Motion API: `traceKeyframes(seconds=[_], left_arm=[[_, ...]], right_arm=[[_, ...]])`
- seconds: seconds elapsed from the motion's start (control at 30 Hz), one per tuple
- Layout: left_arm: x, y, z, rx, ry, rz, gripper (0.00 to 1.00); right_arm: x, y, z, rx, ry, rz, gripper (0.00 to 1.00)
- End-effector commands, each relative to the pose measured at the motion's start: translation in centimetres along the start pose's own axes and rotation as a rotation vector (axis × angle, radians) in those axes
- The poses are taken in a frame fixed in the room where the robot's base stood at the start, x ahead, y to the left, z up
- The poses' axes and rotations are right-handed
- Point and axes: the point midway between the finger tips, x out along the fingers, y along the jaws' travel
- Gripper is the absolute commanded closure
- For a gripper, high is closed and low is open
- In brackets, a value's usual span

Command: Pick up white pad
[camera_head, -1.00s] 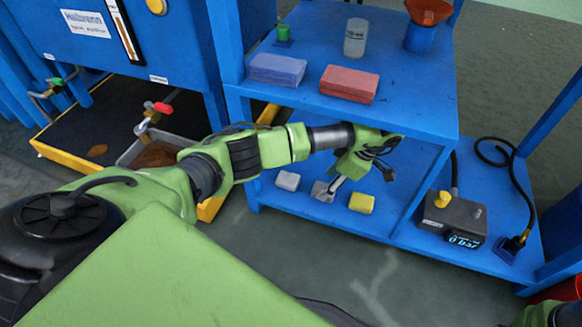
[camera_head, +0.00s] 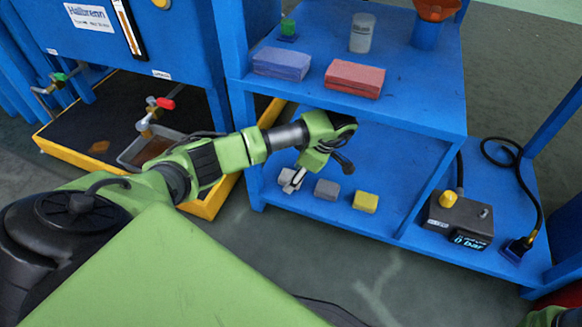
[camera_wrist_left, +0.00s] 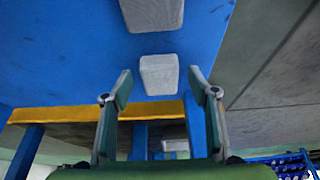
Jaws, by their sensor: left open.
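The white pad (camera_head: 285,178) lies on the lower blue shelf, leftmost in a row, partly hidden by my left gripper (camera_head: 293,183). In the left wrist view, the pale pad (camera_wrist_left: 159,76) lies just beyond and between the two spread fingertips of the left gripper (camera_wrist_left: 159,88). The fingers are open and empty, and I see no contact with the pad.
A grey pad (camera_head: 327,189) and a yellow pad (camera_head: 365,202) lie to the right on the lower shelf (camera_head: 385,222). The upper shelf (camera_head: 420,100) overhangs and holds a blue block (camera_head: 281,63), a red block (camera_head: 354,78) and a clear beaker (camera_head: 362,33).

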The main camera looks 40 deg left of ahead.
Motion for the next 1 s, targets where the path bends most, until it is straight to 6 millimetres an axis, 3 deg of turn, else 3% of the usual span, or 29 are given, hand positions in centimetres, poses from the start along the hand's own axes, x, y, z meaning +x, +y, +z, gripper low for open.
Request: traceKeyframes(seconds=[0.23, 0.37, 0.4, 0.77, 1.0], left_arm=[[0.0, 0.0, 0.0, 0.0, 0.0, 0.0, 0.46], [0.0, 0.0, 0.0, 0.0, 0.0, 0.0, 0.77], [0.0, 0.0, 0.0, 0.0, 0.0, 0.0, 0.81], [-0.1, 0.0, -0.1, 0.0, 0.0, 0.0, 0.81], [-1.4, 0.0, -0.6, 0.0, 0.0, 0.0, 0.81]], right_arm=[[0.0, 0.0, 0.0, 0.0, 0.0, 0.0, 0.6], [0.0, 0.0, 0.1, 0.0, -0.001, 0.0, 0.6], [0.0, 0.0, 0.1, 0.0, -0.001, 0.0, 0.6], [0.1, 0.0, 0.1, 0.0, -0.001, 0.0, 0.6], [1.4, 0.3, 0.6, -0.001, -0.001, 0.0, 0.6]])
